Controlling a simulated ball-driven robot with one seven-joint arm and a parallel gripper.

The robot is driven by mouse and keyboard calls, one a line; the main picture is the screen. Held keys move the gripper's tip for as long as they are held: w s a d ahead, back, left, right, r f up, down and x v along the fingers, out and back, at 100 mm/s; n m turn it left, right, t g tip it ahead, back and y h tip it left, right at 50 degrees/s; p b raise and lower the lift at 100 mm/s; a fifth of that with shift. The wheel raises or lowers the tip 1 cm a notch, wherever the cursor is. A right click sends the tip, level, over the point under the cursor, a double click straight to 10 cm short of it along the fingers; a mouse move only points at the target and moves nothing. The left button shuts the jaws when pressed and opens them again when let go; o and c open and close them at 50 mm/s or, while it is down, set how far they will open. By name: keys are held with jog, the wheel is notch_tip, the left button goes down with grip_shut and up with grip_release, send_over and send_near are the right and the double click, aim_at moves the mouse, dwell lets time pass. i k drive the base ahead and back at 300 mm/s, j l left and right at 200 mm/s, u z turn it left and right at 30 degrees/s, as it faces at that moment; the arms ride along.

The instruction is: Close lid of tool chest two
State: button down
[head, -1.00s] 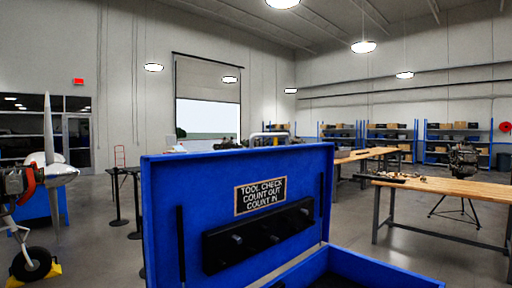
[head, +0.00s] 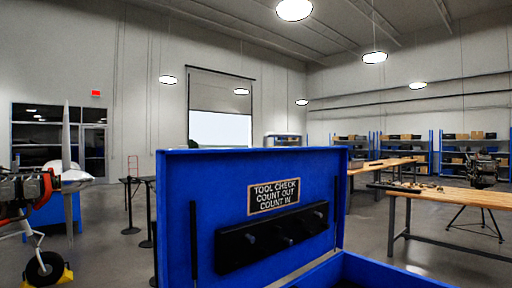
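A blue tool chest stands close in front of me in the head view, at the bottom centre. Its lid (head: 228,192) is open and upright, with its inner face toward me. The lid's inside carries a plate (head: 273,196) reading "TOOL CHECK COUNT OUT COUNT IN" and a black holder strip (head: 270,238) with pegs. The chest body's rim (head: 392,271) shows at the bottom right; its inside is mostly cut off by the frame. No number is visible on the chest. My gripper is not in view.
A wooden workbench (head: 462,196) with small parts stands to the right, and an engine on a stand (head: 482,172) is behind it. An aircraft nose with propeller (head: 67,175) and a chocked wheel (head: 45,268) are at the left. Barrier posts (head: 130,205) stand behind the lid. Shelves line the far wall.

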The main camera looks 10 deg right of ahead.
aim_at(242, 217)
jog(key=i+j+u, duration=0.35)
jog(key=j, duration=0.25)
jog(key=i+j+u, duration=0.35)
jog(key=j, duration=0.2)
jog(key=i+j+u, duration=0.4)
jog(key=i+j, duration=0.15)
jog(key=i, duration=0.35)
jog(key=i+j+z, duration=0.1)
jog(key=i, duration=0.4)
jog(key=i+j, duration=0.2)
jog(key=i, duration=0.3)
jog(key=i+l+z, duration=0.1)
jog(key=i+z, duration=0.2)
jog(key=z, duration=0.15)
jog(key=i+z, duration=0.3)
jog(key=z, duration=0.15)
jog(key=i+j+z, duration=0.1)
jog(key=i+z, duration=0.2)
jog(key=z, duration=0.15)
jog(key=i+j+z, duration=0.2)
jog(key=z, duration=0.2)
